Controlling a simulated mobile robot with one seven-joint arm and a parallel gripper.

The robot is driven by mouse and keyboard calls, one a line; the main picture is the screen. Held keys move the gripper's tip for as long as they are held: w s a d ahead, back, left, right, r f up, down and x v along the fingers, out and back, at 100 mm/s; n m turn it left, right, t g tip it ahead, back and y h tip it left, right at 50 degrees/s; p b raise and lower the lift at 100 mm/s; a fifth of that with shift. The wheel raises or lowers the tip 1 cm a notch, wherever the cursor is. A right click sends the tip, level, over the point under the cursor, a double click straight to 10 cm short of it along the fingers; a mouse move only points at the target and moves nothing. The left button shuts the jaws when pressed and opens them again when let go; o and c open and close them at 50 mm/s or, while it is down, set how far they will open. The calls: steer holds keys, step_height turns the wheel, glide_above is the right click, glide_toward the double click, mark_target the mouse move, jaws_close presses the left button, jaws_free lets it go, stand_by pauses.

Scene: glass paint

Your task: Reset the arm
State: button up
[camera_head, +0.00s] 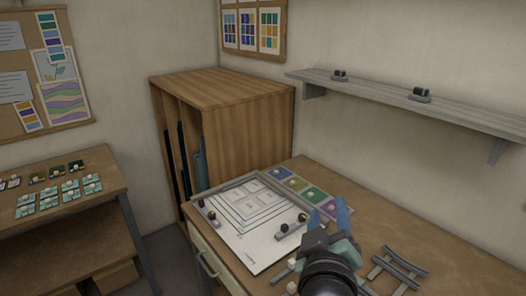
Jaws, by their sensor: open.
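My gripper (330,218) is at the lower middle of the head view, above the right-hand wooden table (450,262). Its two blue fingers are apart, with nothing seen between them. The dark round wrist of my arm shows below it at the picture's bottom edge. To its left lies a white sheet (251,243) with nested printed rectangles. Coloured squares (298,184) in a row lie just behind the gripper, partly hidden by it.
A grey rack (398,268) lies right of my gripper. Small dark-topped pieces (290,229) sit on the sheet. A wooden cabinet (247,140) stands behind the table. A wall shelf (420,98) hangs at right. Another table (60,212) with small tiles stands at left.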

steer(key=s+a+r+m+t+y+b, duration=0.1)
steer(key=s+a+r+m+t, duration=0.15)
steer(key=r, duration=0.75)
steer(key=s+a+r+m+t, duration=0.15)
steer(key=a+r+t, duration=0.25)
steer(key=r, duration=0.5)
steer(key=s+a+r+m+t+y, duration=0.1)
steer(key=s+a+r+t, duration=0.1)
steer(key=s+r, duration=0.3)
steer(key=s+a+r+t+y, duration=0.1)
steer(key=s+a+r+t, duration=0.1)
steer(key=s+r, duration=0.4)
steer(key=shift+a+r+m+y+b, duration=0.3)
steer(key=shift+r+m+y+b, duration=0.1)
steer(key=shift+r, duration=0.4)
steer(key=shift+w+f+t, duration=0.1)
steer(key=shift+t, duration=0.15)
